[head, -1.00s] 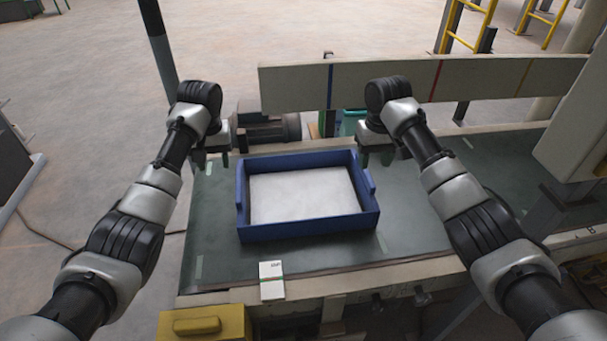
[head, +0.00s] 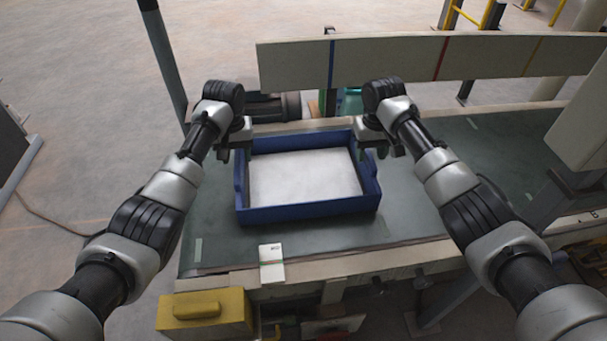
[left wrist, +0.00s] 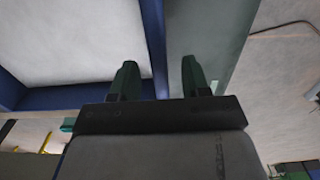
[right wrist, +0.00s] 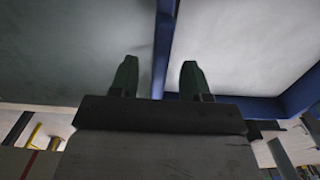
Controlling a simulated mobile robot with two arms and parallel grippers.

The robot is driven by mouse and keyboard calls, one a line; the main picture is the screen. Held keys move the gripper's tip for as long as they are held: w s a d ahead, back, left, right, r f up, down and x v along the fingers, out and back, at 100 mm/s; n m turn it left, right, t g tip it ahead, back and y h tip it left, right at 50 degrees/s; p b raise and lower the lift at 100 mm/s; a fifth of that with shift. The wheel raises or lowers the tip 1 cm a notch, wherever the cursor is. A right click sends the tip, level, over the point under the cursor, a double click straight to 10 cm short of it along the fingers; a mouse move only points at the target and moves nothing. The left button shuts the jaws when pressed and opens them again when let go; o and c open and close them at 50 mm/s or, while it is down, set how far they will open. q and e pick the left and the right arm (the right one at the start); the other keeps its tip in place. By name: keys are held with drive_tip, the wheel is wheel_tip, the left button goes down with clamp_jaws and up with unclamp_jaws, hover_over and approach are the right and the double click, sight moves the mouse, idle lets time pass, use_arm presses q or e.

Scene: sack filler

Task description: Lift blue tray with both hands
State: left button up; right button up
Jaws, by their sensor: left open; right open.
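The blue tray (head: 310,212) sits on the dark green conveyor surface with a white sheet-like floor inside. My left gripper (head: 234,152) is open at the tray's left wall, near its far left corner. In the left wrist view its two fingers (left wrist: 158,80) point down on either side of the blue wall (left wrist: 155,45). My right gripper (head: 374,152) is open at the right wall, near the far right corner. In the right wrist view its fingers (right wrist: 157,78) stand on either side of the wall (right wrist: 165,45). Neither is closed on the tray.
A small white card stack (head: 271,262) lies on the front edge of the bench. A yellow box (head: 205,312) is below it. A beige rail (head: 400,62) runs behind the tray. The belt (head: 430,205) to the right is clear.

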sight(367, 171)
use_arm(q)
drive_tip(key=shift+f, duration=2.15)
use_arm(e)
drive_tip(key=shift+f, duration=2.2)
use_arm(q)
clamp_jaws()
use_arm(e)
clamp_jaws()
drive_tip(key=shift+r, duration=0.1)
